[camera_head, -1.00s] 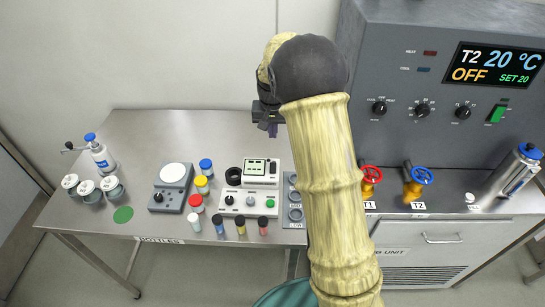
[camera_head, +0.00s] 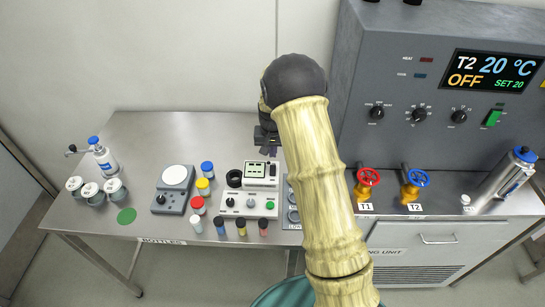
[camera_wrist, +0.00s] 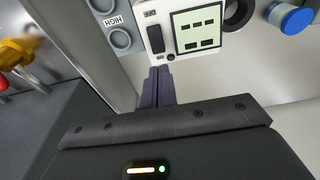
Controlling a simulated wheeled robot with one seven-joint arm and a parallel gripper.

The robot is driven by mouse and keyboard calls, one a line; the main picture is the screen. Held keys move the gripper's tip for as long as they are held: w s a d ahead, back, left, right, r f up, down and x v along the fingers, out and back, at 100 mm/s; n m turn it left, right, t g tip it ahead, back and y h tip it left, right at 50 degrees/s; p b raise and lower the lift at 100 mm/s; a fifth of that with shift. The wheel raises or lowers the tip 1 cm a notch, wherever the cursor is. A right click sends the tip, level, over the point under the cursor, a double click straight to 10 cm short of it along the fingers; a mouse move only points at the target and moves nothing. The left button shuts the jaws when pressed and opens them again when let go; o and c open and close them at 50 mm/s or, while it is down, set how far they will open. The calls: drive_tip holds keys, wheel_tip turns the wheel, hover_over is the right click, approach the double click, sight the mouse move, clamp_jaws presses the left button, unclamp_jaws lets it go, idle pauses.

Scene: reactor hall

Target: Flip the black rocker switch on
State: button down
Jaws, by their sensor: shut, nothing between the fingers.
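The black rocker switch (camera_wrist: 156,39) is a small dark upright part beside the display on a white instrument (camera_wrist: 178,57). In the head view the instrument (camera_head: 249,184) stands on the steel table, with the rocker (camera_head: 273,170) at its upper right. I cannot tell which way the rocker is tipped. My gripper (camera_wrist: 159,72) is shut and empty, its dark purple fingertips close to the instrument's edge near the rocker. I cannot tell whether they touch it. In the head view my gripper (camera_head: 270,151) is just behind the instrument, partly hidden by my arm.
A rack (camera_wrist: 119,38) with round slots, marked HIGH, sits beside the instrument. Bottles with coloured caps (camera_head: 204,186) and a scale (camera_head: 173,190) stand to its left. The grey unit (camera_head: 440,100) with red (camera_head: 368,177) and blue (camera_head: 419,178) valves is on the right.

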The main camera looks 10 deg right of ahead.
sight(272, 165)
drive_tip(key=shift+w+d+f+p, duration=0.15)
drive_tip(key=shift+f+p, duration=0.4)
drive_tip(key=shift+f, duration=0.8)
drive_tip(key=shift+w+a+f+p, duration=0.1)
drive_tip(key=shift+w+f+p, duration=0.3)
drive_tip(key=shift+f, duration=0.95)
drive_tip(key=shift+s, duration=0.15)
